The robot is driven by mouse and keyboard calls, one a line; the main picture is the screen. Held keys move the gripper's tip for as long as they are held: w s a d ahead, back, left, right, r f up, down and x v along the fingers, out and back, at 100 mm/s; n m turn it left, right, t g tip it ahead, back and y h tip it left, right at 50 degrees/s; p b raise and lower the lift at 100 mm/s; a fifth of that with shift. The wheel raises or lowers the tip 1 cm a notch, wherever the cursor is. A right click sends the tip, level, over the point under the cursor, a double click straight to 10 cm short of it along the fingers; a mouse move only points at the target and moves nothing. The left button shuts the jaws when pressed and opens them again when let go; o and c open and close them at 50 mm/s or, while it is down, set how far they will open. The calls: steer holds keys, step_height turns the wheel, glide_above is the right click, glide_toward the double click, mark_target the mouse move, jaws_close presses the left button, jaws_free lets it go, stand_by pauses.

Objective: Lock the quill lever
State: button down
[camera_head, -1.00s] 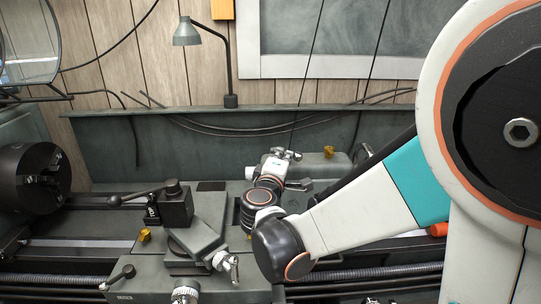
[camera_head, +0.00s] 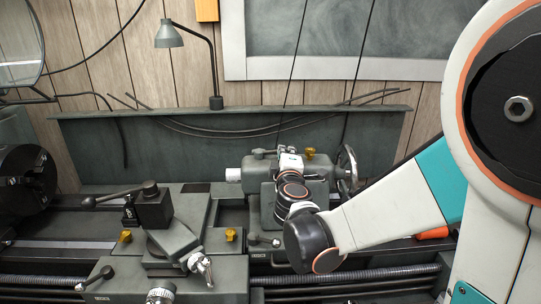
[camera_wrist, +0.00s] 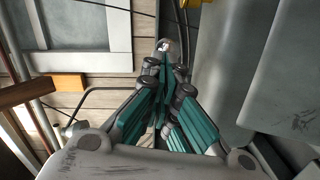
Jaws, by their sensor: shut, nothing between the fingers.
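The grey tailstock (camera_head: 262,170) stands behind my gripper (camera_head: 289,151) in the head view, with its pale quill end (camera_head: 233,175) pointing left. A yellow knob (camera_head: 310,153) sits on top of it. I cannot tell which part is the quill lever; my wrist hides much of the tailstock. A short lever with a dark knob (camera_head: 263,239) sticks out low at the front, left of my wrist. My gripper is at the tailstock's top; contact cannot be told. In the wrist view the green fingers (camera_wrist: 164,52) are shut and empty.
The tailstock handwheel (camera_head: 348,170) is right of my gripper. The tool post (camera_head: 153,205) and cross-slide handles stand left, the chuck (camera_head: 27,178) farther left. A lamp (camera_head: 212,60) rises behind. A back ledge with loose cables (camera_head: 240,130) runs behind the bed.

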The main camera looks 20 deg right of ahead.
mark_target(295, 147)
steer(key=shift+w+d, duration=0.35)
steer(key=shift+d, duration=0.2)
steer(key=shift+w+d, duration=0.35)
steer(key=shift+d, duration=0.2)
steer(key=shift+w+d, duration=0.8)
steer(key=shift+w, duration=0.05)
